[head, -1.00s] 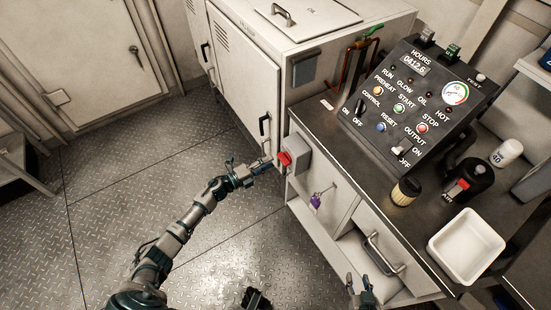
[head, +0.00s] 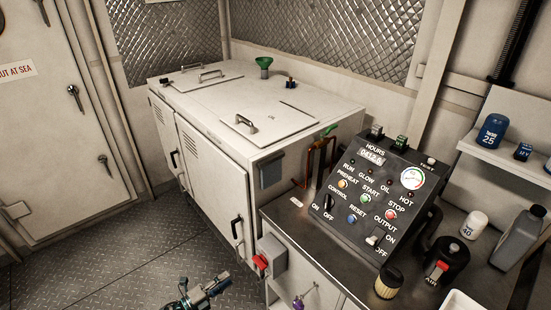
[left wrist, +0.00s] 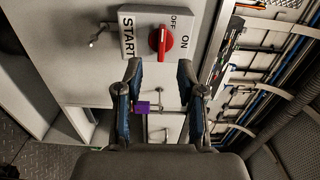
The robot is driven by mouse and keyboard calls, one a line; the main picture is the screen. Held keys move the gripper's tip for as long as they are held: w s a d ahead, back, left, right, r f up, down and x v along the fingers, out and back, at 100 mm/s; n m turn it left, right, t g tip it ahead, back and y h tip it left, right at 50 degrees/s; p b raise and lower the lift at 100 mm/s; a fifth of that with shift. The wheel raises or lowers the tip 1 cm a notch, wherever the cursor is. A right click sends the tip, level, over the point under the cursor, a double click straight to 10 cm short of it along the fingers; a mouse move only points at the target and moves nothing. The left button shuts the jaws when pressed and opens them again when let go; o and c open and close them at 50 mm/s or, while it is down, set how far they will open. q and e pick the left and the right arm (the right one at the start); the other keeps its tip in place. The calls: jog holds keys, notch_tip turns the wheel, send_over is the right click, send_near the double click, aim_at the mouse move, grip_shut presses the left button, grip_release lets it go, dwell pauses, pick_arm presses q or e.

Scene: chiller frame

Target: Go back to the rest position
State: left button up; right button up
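My left gripper (head: 218,286) is at the bottom of the head view, left of and a little below a grey switch box (head: 273,258) with a red rotary knob (head: 260,262). A gap separates them. In the left wrist view the gripper (left wrist: 160,78) is open, with nothing between its two fingers. The red knob (left wrist: 161,40) lies beyond the fingertips, on a plate marked START, OFF and ON. My right gripper is outside both views.
A white cabinet (head: 216,180) with handles stands behind my left gripper. A sloped control panel (head: 370,205) sits on the counter at right. A purple padlock (head: 298,303) hangs below the switch box. Diamond-plate floor (head: 120,270) is clear at left.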

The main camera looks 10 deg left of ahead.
pick_arm(q)
jog(key=s+a+f+n+g+y+p, duration=0.1)
jog(key=s+f+n+g+y+p, duration=0.1)
jog(key=s+f+n+y+p, duration=0.8)
jog(key=s+d+f+n+g, duration=0.2)
jog(key=s+f+n+g, duration=0.1)
jog(key=s, duration=0.7)
jog(key=s+d+f+n+g+p, duration=0.1)
jog(key=s+d+f+n+g, duration=0.2)
jog(key=s+f, duration=0.4)
jog(key=s+d+f+n+g, duration=0.3)
jog(key=s+n, duration=0.4)
jog(key=s, duration=0.6)
notch_tip(320, 180, down, 2)
jog(key=shift+f+g+y+p, duration=0.1)
jog(key=shift+g+y+p, duration=0.25)
jog(key=shift+g, duration=0.45)
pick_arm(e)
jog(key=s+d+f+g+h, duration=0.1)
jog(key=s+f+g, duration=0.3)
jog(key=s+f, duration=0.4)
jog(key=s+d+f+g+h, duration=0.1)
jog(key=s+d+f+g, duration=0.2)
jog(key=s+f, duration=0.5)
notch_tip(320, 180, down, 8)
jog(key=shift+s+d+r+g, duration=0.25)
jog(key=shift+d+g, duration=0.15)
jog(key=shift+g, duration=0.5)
